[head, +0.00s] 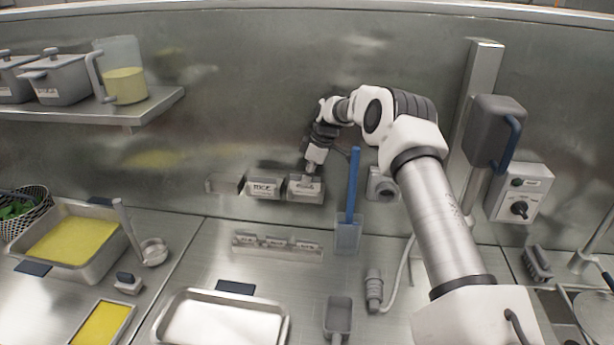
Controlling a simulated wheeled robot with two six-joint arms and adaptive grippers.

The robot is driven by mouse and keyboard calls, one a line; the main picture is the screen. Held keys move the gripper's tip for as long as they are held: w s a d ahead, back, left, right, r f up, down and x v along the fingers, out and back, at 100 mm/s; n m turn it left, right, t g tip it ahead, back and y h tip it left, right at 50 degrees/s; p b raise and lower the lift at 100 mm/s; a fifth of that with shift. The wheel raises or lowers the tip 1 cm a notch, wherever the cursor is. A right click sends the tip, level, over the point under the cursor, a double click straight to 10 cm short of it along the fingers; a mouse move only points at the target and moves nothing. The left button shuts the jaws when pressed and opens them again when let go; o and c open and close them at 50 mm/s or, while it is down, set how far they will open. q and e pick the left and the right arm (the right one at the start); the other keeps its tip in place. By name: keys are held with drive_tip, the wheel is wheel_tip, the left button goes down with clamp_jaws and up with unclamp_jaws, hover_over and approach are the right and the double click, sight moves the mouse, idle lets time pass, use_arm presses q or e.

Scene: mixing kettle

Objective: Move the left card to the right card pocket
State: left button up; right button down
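A row of three small card pockets is fixed low on the back steel wall. The left card pocket (224,184) shows no clear card. The middle pocket holds a white card (264,188) with dark lettering. The right card pocket (305,196) has a pale lettered card (302,186) at its front. My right gripper (310,174) points down at the top of the right pocket, touching or very close to the card there. Its fingers are too small to tell whether they are shut on it. My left gripper is out of view.
A blue-handled tool (353,185) stands in a clear holder (348,235) right of the pockets. A wall fitting (382,186) is close to my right forearm. An empty metal tray (222,320) lies in front.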

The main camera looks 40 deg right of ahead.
drive_tip(key=shift+f+b, duration=0.3)
drive_tip(key=shift+f, duration=0.4)
drive_tip(key=shift+f, duration=0.2)
drive_tip(key=c, duration=0.8)
unclamp_jaws()
drive_tip(key=shift+o, duration=0.2)
drive_tip(key=shift+r, duration=0.1)
drive_tip(key=shift+p+v, duration=2.55)
drive_tip(key=shift+v, duration=0.95)
